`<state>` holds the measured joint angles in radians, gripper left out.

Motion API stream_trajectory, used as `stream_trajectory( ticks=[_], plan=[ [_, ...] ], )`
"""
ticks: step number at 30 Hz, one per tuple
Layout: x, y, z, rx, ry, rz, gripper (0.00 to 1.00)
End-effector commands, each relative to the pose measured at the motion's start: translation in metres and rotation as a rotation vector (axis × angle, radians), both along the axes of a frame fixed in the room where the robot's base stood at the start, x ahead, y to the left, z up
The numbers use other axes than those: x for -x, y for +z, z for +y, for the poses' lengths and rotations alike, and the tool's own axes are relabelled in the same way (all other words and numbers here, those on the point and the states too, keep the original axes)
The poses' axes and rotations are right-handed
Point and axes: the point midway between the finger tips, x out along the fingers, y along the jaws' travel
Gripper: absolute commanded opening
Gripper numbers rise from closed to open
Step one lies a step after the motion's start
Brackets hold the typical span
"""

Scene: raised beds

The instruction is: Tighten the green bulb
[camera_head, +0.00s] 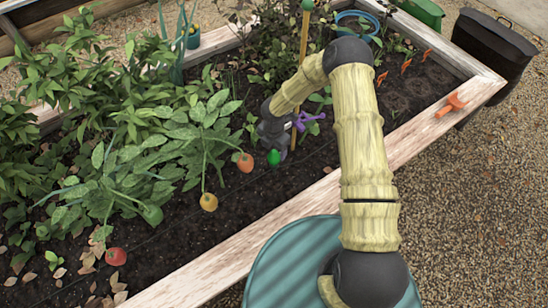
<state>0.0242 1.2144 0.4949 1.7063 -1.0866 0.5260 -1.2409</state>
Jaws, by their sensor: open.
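The green bulb (273,158) is small and rounded, low in the raised bed near its front side. My gripper (276,148) points down right at it, with its dark body just above and behind the bulb. The jaws are open; whether a finger touches the bulb is hard to tell at this size. The bulb's base and part of its far side are hidden. An orange bulb (245,162), a yellow-orange bulb (208,202) and a red bulb (116,257) sit in a row to the left, toward the front.
A purple object (311,117) shows just right of my gripper. Leafy plants (205,130) crowd the left. A wooden stake (304,38) stands behind. The bed's pale wooden edge (222,264) runs along the front. An orange tool (452,104) lies on the right edge; a blue-rimmed pot (357,15) is behind.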

Motion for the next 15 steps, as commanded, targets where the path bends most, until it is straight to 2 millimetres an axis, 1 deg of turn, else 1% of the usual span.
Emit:
stream_trajectory(
  ticks=[1,7,11,15],
  plan=[
    [0.001,-0.012,0.000,0.001,0.001,0.002,0.69],
    [0.001,-0.045,0.000,0.001,0.000,0.002,0.69],
    [0.000,-0.058,0.000,0.000,0.000,0.000,0.69],
    [0.000,-0.061,0.000,0.001,-0.001,-0.001,0.69]
  ],
)
